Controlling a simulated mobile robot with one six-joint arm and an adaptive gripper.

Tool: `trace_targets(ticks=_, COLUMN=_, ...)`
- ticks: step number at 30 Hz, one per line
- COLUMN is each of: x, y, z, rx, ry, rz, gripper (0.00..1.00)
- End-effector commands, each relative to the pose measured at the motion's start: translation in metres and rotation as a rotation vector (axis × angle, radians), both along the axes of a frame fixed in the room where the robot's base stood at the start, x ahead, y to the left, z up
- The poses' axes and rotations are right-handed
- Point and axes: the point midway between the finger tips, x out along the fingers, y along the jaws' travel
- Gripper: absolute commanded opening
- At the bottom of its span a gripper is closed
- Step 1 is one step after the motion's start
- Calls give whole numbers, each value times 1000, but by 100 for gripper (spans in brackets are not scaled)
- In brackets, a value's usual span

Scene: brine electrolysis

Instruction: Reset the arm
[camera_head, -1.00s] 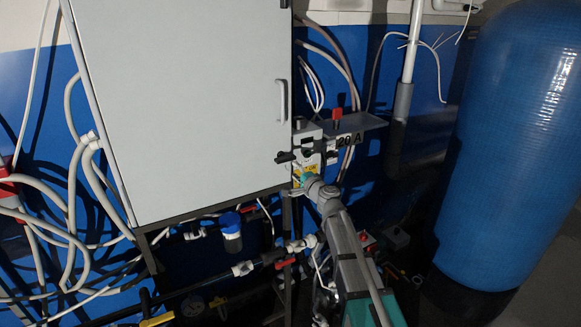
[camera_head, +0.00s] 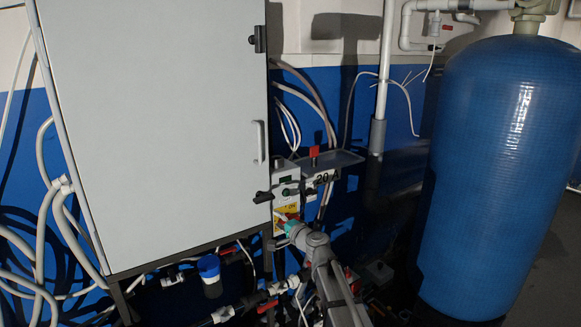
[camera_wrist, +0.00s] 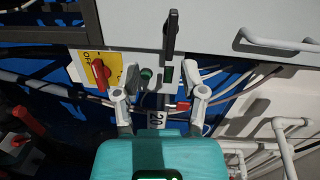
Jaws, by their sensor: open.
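My arm reaches up from the lower part of the head view. My gripper (camera_head: 284,219) is at the lower part of a small grey control box (camera_head: 287,178) with a yellow label. In the wrist view my gripper (camera_wrist: 160,80) has its two fingers spread apart, with nothing held between them. A red rotary switch (camera_wrist: 101,73) on the yellow label is left of the fingers. A green button (camera_wrist: 146,74) shows between the fingertips. I cannot tell whether the fingers touch the box.
A large grey cabinet (camera_head: 155,120) is left of the box. A blue tank (camera_head: 505,170) stands at the right. A grey shelf (camera_head: 335,159) with a "20 A" label is beside the box. Pale hoses (camera_head: 40,240) hang at the left. Pipes with valves (camera_head: 255,298) run below the cabinet.

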Motion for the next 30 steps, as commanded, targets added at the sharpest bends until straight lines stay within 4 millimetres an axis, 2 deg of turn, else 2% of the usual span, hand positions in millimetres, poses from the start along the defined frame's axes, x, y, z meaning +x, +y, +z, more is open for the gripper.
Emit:
trace_targets(ticks=8, x=-55, y=-11, z=-48, rx=-303, ry=15, rz=179, gripper=54)
trace_targets(ticks=14, x=-101, y=-33, z=-95, rx=-555, ry=87, rz=319, gripper=54)
trace_targets(ticks=20, x=-150, y=-70, z=-141, rx=-801, ry=211, rz=441, gripper=54)
trace_targets(ticks=24, x=-186, y=-105, z=-169, rx=-965, ry=327, rz=512, gripper=54)
trace_targets(ticks=30, x=-239, y=-160, z=-198, rx=-1175, ry=528, rz=591, gripper=54)
